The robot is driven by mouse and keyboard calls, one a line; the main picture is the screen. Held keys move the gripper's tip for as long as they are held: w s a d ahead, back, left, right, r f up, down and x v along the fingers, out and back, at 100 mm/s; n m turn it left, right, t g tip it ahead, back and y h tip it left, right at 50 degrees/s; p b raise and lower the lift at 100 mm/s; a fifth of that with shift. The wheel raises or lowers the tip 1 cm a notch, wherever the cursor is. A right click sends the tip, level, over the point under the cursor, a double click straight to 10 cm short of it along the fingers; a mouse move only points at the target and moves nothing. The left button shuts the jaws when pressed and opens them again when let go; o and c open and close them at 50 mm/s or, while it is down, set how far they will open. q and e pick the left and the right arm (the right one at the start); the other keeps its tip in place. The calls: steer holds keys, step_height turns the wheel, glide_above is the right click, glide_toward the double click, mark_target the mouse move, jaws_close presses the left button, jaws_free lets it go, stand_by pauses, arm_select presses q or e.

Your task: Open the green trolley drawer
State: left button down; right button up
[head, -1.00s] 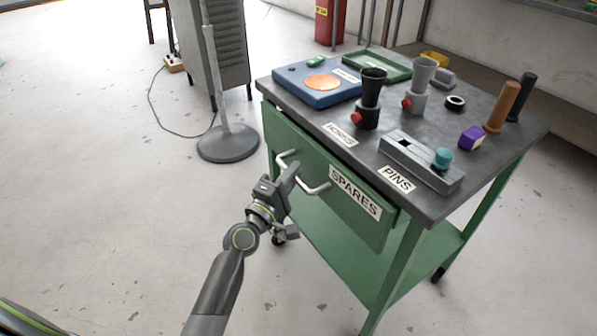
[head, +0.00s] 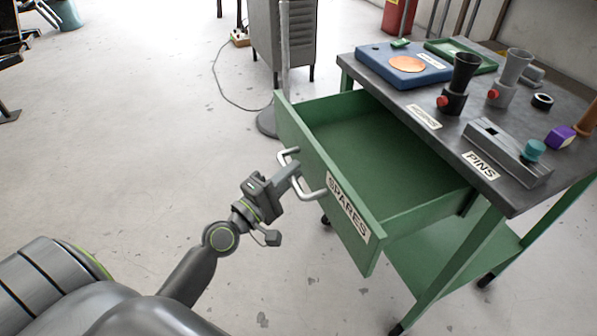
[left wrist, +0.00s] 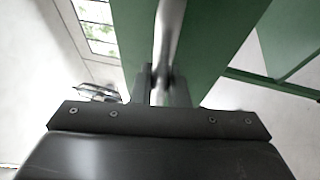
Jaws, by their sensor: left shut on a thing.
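The green trolley drawer (head: 318,176) labelled SPARES stands pulled out from under the grey trolley top (head: 459,127) in the head view. Its inside floor (head: 385,150) shows bare and empty. My left gripper (head: 294,172) is shut on the silver bar handle (head: 311,192) at the drawer's front. The left wrist view shows the handle bar (left wrist: 166,45) between the two fingers (left wrist: 160,84), with the green drawer front behind it. My right gripper is not in view.
A grey cabinet (head: 283,35) and a stand are behind. The floor left of the drawer is clear.

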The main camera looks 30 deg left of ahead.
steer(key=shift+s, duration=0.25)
arm_select(q)
steer(key=c, duration=1.4)
jaws_free()
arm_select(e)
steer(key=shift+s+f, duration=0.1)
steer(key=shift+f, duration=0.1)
